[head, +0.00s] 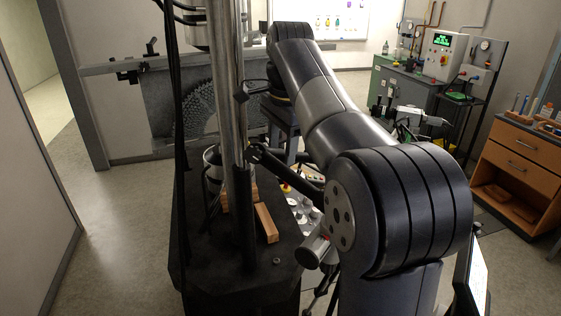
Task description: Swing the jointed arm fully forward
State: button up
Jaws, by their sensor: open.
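A black jointed arm (290,176) is fixed to an upright metal column (227,90) on a dark machine base. From a joint beside the column it slants down to the right, and its far end passes behind my own large arm. I cannot tell how far it is swung. A grey cylinder (313,250) shows below it; whether they are connected is unclear. My arm's thick links fill the middle and right of the head view. My gripper is not visible; the end of my arm is hidden.
Wooden blocks (266,223) lie on the dark base (215,262). A wooden drawer cabinet (522,165) stands at right, with a control box (442,55) and a green cabinet (402,88) behind. A partition wall is at left. The floor (120,225) between it and the base is clear.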

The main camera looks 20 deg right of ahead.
jog(key=shift+w+a+f, duration=0.1)
jog(key=shift+f, duration=1)
jog(key=shift+w+f, duration=0.1)
jog(key=shift+f, duration=0.95)
jog(key=shift+c, duration=0.6)
grip_shut()
